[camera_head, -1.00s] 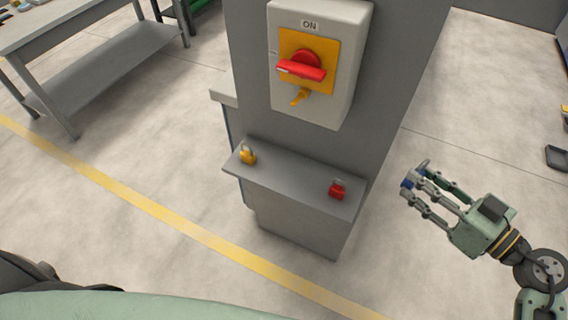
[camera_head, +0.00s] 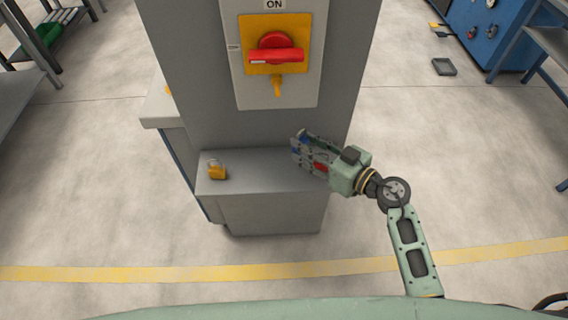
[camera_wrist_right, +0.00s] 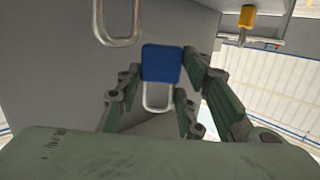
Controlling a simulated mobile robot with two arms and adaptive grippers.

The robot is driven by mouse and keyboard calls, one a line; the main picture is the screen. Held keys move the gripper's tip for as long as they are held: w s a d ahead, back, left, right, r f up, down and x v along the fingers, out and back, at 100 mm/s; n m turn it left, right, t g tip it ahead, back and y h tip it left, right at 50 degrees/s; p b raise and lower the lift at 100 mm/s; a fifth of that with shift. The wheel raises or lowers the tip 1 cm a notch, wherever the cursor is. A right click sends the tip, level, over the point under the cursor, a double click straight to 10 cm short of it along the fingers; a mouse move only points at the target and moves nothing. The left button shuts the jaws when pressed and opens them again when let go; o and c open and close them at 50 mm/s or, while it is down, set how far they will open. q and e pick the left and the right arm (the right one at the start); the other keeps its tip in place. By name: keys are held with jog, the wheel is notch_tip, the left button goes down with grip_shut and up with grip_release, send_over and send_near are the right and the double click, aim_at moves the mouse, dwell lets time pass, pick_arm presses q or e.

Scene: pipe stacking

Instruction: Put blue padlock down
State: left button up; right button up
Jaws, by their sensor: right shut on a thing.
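My right gripper (camera_head: 300,148) is shut on the blue padlock (camera_wrist_right: 161,64), above the right part of the grey shelf (camera_head: 262,180). A bit of blue shows at its fingertips in the head view. In the wrist view the padlock's body sits between the fingers, its shackle pointing down in the picture. A red padlock (camera_head: 321,168) on the shelf is mostly hidden behind the gripper. A yellow padlock (camera_head: 217,171) stands at the shelf's left. I cannot tell whether the blue padlock touches the shelf. My left gripper is not in view.
A grey column rises behind the shelf with a switch box (camera_head: 311,60) and its red handle (camera_head: 277,56). A grey metal shackle (camera_wrist_right: 118,38) is close to the held padlock in the wrist view. Free shelf surface lies between the yellow padlock and my gripper.

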jog(key=a+f, duration=0.1)
jog(key=a, duration=0.2)
jog(key=a+f, duration=0.1)
jog(key=a, duration=0.1)
jog(key=shift+f+b, duration=0.3)
jog(key=shift+f, duration=0.05)
jog(key=shift+a+f, duration=0.2)
notch_tip(320, 180, down, 4)
jog(key=shift+r+b, duration=0.1)
jog(key=shift+b, duration=0.85)
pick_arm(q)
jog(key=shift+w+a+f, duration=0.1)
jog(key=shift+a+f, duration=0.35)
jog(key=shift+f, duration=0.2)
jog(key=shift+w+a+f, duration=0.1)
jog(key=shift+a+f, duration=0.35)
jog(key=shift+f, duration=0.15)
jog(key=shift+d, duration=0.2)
pick_arm(e)
jog(key=shift+f, duration=0.65)
jog(key=o, duration=1.2)
jog(key=shift+s, duration=0.1)
